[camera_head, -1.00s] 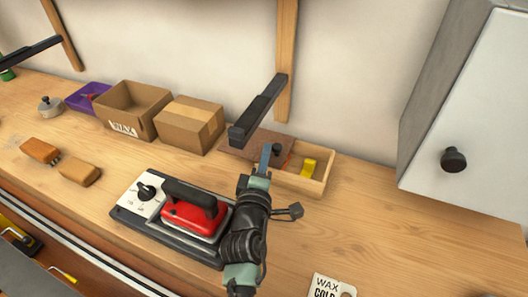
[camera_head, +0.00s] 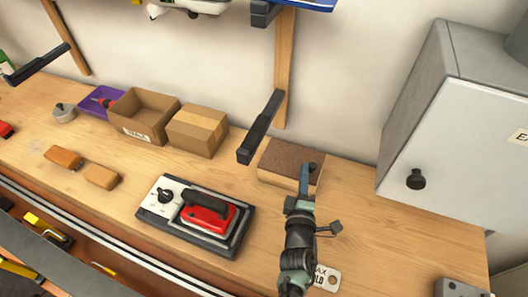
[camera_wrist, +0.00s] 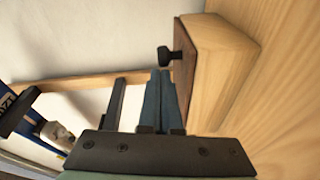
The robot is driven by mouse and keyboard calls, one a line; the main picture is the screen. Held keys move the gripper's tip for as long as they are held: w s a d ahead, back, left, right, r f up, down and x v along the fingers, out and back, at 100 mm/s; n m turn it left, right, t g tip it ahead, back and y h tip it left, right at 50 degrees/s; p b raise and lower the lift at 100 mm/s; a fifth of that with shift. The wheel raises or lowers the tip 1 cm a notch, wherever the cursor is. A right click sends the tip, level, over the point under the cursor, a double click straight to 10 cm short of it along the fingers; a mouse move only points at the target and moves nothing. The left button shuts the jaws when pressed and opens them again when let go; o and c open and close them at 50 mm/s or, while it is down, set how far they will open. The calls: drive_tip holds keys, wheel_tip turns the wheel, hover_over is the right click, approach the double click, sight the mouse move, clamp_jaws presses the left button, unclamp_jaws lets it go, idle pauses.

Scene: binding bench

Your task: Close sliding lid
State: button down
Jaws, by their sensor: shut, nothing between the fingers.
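The wooden box (camera_head: 276,181) stands on the bench against the wall, and its brown sliding lid (camera_head: 288,158) covers its top, with no opening visible. A dark knob (camera_head: 312,167) sits near the lid's right end. In the wrist view the lid (camera_wrist: 183,88) lies along the pale box (camera_wrist: 222,70), with the knob (camera_wrist: 167,55) standing out from it. My gripper (camera_head: 304,168) is shut and empty, its blue fingertips (camera_wrist: 160,73) close beside the knob on its left in the head view. I cannot tell whether they touch it.
Left of the box are a closed carton (camera_head: 197,130) and an open carton (camera_head: 145,112). A black wall bracket (camera_head: 262,125) juts out just left of the box. A red iron (camera_head: 208,215) sits on its base in front. A grey cabinet (camera_head: 455,140) hangs at right.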

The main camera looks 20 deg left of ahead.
drive_tip(key=shift+d, duration=0.25)
drive_tip(key=shift+s+d+f, duration=0.1)
drive_tip(key=shift+s+d, duration=0.1)
drive_tip(key=shift+s, duration=0.45)
drive_tip(key=s+d, duration=0.2)
drive_tip(key=s, duration=0.9)
drive_tip(key=shift+s+r, duration=0.25)
drive_tip(key=shift+r, duration=0.1)
drive_tip(key=shift+a, duration=0.1)
